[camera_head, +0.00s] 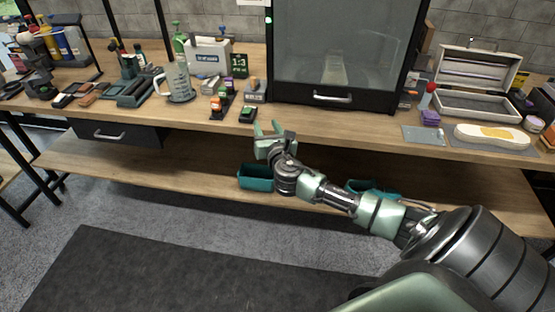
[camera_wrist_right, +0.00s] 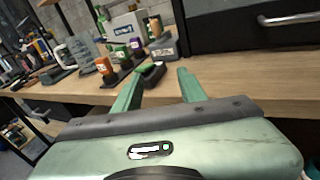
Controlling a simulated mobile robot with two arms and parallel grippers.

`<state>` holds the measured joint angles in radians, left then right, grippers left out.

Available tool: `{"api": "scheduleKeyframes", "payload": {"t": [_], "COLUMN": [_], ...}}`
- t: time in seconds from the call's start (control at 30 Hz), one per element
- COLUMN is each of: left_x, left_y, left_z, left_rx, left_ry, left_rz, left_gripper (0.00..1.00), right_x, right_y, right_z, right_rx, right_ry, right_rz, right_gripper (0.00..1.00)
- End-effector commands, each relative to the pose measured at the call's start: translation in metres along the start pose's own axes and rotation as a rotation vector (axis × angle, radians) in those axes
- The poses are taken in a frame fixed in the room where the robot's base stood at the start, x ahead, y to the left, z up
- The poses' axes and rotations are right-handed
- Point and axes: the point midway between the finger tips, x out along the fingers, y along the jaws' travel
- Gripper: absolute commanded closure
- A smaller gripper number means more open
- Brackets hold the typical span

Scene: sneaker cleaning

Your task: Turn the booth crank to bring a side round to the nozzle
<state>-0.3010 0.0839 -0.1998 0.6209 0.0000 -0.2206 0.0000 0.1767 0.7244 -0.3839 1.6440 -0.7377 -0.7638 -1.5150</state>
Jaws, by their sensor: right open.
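The booth (camera_head: 345,45) is a dark-framed cabinet with a clouded glass front at the back of the bench. A metal bar handle (camera_head: 332,97) runs along its lower front; the handle also shows in the right wrist view (camera_wrist_right: 290,19). A pale shape (camera_head: 334,68) is dimly visible behind the glass; I cannot tell the sneaker or nozzle apart. I cannot make out the crank for certain. My right gripper (camera_head: 267,128) is open and empty, at the bench's front edge, left of and below the booth. It also shows in the right wrist view (camera_wrist_right: 160,84). My left gripper is out of view.
A small dark and green block (camera_head: 247,114) lies near my right fingers, beside small bottles (camera_head: 220,105). A measuring jug (camera_head: 178,82) stands further left. A red-topped item (camera_head: 428,95), an open box (camera_head: 475,104) and a pale sole (camera_head: 490,136) lie right of the booth. Teal bins (camera_head: 256,179) are below.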

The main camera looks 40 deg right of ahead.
Motion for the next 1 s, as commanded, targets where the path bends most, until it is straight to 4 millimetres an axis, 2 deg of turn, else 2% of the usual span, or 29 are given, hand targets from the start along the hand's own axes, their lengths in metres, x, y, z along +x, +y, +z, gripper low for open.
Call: {"api": "scheduleKeyframes", "payload": {"t": [0.17,0.5,0.7,0.83,1.0], "left_x": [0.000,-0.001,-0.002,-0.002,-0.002], "left_y": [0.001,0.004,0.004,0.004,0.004], "left_z": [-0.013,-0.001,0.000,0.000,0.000], "left_rx": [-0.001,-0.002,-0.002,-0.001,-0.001], "left_ry": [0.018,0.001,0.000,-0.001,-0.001], "left_rz": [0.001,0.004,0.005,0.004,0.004], "left_gripper": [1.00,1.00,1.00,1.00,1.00], "right_x": [-0.001,-0.010,-0.018,-0.023,-0.027], "right_y": [-0.008,-0.023,-0.030,-0.035,-0.037], "right_z": [-0.035,-0.102,-0.137,-0.155,-0.168], "right_rx": [0.085,0.258,0.356,0.404,0.442], "right_ry": [0.069,0.195,0.260,0.291,0.314], "right_rz": [-0.017,-0.064,-0.098,-0.117,-0.131], "right_gripper": [0.59,0.59,0.59,0.59,0.59]}}
